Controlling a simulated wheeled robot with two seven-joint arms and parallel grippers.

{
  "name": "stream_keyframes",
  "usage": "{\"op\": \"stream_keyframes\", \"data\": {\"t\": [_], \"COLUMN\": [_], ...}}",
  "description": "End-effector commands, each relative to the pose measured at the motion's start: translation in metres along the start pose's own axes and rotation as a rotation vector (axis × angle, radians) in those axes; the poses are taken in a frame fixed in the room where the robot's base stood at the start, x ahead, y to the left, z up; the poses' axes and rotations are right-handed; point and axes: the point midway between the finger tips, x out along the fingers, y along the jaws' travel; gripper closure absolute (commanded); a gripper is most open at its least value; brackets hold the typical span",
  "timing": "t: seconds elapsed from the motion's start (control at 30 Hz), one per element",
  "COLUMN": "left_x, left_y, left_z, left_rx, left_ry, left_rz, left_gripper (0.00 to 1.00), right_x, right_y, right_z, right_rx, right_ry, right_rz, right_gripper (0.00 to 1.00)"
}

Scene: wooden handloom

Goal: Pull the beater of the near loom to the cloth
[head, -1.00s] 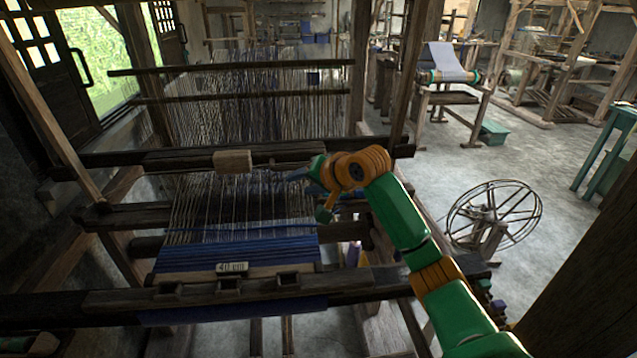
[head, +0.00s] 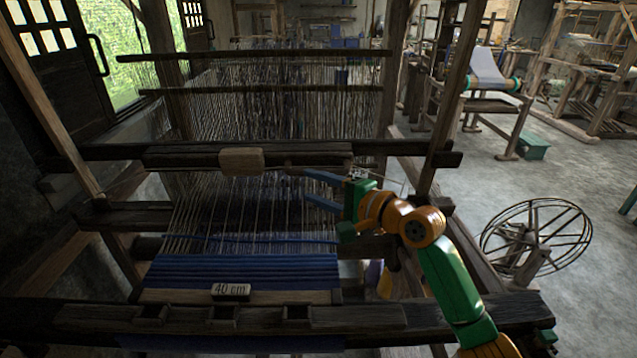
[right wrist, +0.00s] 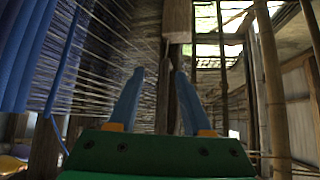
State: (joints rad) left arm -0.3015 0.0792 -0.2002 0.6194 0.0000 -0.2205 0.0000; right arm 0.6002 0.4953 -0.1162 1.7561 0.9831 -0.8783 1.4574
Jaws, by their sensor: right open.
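The near loom's beater (head: 300,155) is a dark horizontal beam with a pale wooden block (head: 241,160) as its grip. It stands away from the blue cloth (head: 250,268), with bare warp threads between them. My right gripper (head: 307,184) is open and empty. Its two blue fingers point left, just below the beam and to the right of the block, apart from the block. In the right wrist view, the open fingers (right wrist: 160,73) point toward a pale block (right wrist: 177,20) and a dark beam beyond them. My left gripper is not in view.
A spoked wheel (head: 537,238) stands on the open floor at right.

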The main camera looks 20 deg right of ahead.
Motion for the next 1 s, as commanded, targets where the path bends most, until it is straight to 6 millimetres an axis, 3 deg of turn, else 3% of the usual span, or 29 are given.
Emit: {"op": "stream_keyframes", "data": {"t": [0.2, 0.4, 1.0], "left_x": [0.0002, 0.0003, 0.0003], "left_y": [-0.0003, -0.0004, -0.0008], "left_z": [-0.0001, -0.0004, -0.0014], "left_rx": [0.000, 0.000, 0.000], "left_ry": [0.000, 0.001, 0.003], "left_rz": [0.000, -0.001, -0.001], "left_gripper": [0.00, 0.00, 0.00], "right_x": [0.0016, 0.0014, 0.0013], "right_y": [0.0006, 0.0007, 0.0007], "right_z": [-0.0002, -0.0003, -0.0004], "right_rx": [-0.002, -0.002, -0.002], "right_ry": [0.001, 0.001, 0.001], "right_rz": [0.000, 0.001, 0.001], "right_gripper": [0.51, 1.00, 1.00]}}
